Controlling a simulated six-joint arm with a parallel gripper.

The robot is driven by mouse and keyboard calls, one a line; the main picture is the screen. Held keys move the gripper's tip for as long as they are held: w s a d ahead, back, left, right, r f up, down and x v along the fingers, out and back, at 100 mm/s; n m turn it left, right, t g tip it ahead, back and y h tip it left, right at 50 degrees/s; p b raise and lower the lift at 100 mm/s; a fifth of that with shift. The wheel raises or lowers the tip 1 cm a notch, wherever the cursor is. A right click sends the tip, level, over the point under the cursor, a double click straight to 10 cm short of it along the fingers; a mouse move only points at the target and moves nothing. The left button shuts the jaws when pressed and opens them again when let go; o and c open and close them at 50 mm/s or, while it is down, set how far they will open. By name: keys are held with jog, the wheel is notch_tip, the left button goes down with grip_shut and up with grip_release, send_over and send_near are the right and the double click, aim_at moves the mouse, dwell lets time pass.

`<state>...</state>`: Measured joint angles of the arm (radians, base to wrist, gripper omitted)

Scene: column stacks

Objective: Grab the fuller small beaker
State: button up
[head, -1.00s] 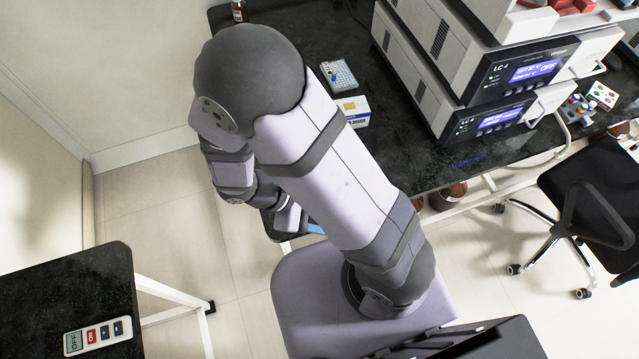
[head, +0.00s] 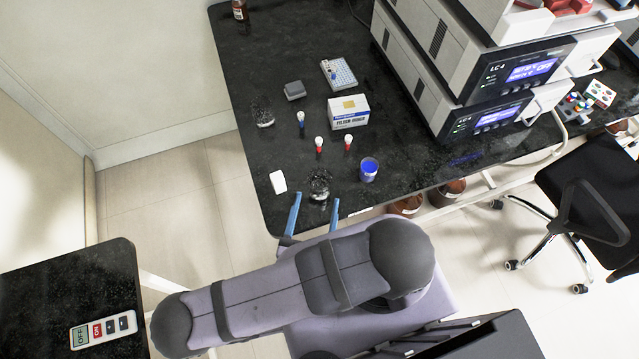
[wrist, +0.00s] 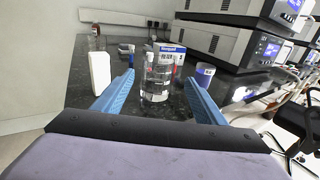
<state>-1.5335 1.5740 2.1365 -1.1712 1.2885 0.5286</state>
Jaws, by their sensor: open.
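A clear glass beaker (head: 319,187) stands near the bench's front edge. In the wrist view the beaker (wrist: 157,84) is ahead of and between my finger ends, upright; how much clear liquid it holds is hard to tell. A small beaker with blue contents (head: 368,170) stands to its right, and it also shows in the wrist view (wrist: 204,76), beyond the right finger. Another clear glass vessel (head: 262,112) stands farther back at the left; its contents are unclear. My gripper (head: 316,199) is open and empty, its blue fingers pointing at the nearer clear beaker.
A white block (head: 278,182) stands left of the clear beaker. Behind are several small capped vials (head: 319,146), a filter box (head: 348,112), a grey block (head: 294,91) and a well plate (head: 339,75). Instruments (head: 500,80) stand at the right.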

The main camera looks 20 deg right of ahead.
aim_at(319, 191)
jog(key=shift+w+n+t+y, duration=0.1)
jog(key=shift+n+t+y, duration=0.2)
jog(key=shift+t, duration=0.1)
jog(key=shift+w+d+r, duration=0.1)
jog(key=shift+w+d, duration=0.1)
jog(key=shift+w, duration=0.1)
jog(key=shift+w+d+p, duration=0.3)
jog(key=shift+w+p, duration=0.2)
jog(key=shift+w, duration=0.15)
jog(key=shift+p+x, duration=0.8)
jog(key=shift+x, duration=0.2)
jog(key=shift+p+x, duration=0.65)
jog(key=shift+x, duration=0.9)
